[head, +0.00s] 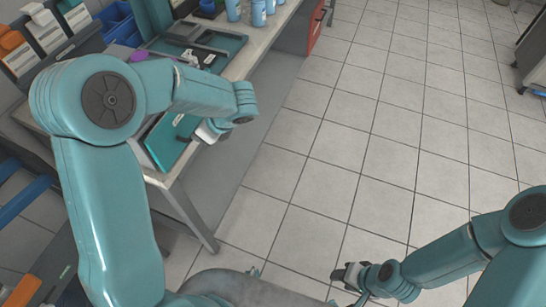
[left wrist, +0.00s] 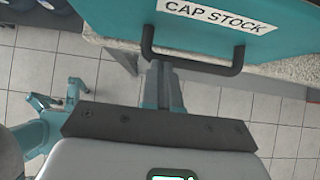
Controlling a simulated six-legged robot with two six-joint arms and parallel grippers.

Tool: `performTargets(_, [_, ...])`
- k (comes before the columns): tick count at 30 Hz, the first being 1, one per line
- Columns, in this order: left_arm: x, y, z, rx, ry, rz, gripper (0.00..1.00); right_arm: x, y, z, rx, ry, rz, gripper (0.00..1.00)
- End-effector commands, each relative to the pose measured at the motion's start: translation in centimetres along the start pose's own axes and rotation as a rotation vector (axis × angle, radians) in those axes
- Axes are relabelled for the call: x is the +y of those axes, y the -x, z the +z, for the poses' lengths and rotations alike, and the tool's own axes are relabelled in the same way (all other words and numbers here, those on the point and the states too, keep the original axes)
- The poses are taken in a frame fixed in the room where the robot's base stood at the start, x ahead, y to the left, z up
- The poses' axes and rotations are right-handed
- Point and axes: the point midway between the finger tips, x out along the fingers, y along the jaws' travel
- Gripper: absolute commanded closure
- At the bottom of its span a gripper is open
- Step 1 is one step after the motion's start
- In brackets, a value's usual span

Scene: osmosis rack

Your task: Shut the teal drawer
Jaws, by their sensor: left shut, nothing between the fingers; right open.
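The teal drawer (head: 172,140) shows partly in the head view, at the near end of the bench, with my left arm covering part of it. In the left wrist view the teal drawer (left wrist: 205,35) fills the top, with a white label reading CAP STOCK and a dark bar handle (left wrist: 190,65). My left gripper (head: 208,132) is at the drawer; its fingers (left wrist: 163,88) are shut and empty, with their tips at the handle's left part. I cannot tell whether they touch it. My right gripper (head: 347,277) is open and empty over the floor, away from the bench.
Blue bins (head: 118,22) stand at the upper left. The tiled floor (head: 330,150) right of the bench is clear.

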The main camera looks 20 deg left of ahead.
Motion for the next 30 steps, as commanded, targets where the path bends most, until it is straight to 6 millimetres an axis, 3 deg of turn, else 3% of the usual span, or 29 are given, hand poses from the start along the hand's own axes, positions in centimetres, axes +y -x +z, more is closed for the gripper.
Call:
performTargets(12, [0.0,-1.4,1.6,0.0,0.0,0.0,1.0,0.0,-0.1,0.0,0.0,0.0,0.0,0.57])
performTargets(23, [0.0,-1.3,1.7,-0.002,0.0,0.001,1.0,0.0,-0.1,0.0,0.0,0.0,0.0,0.57])
performTargets(30, [-0.2,-0.1,1.0,-0.001,0.0,0.0,1.0,-0.1,0.4,0.0,0.0,0.0,0.0,0.57])
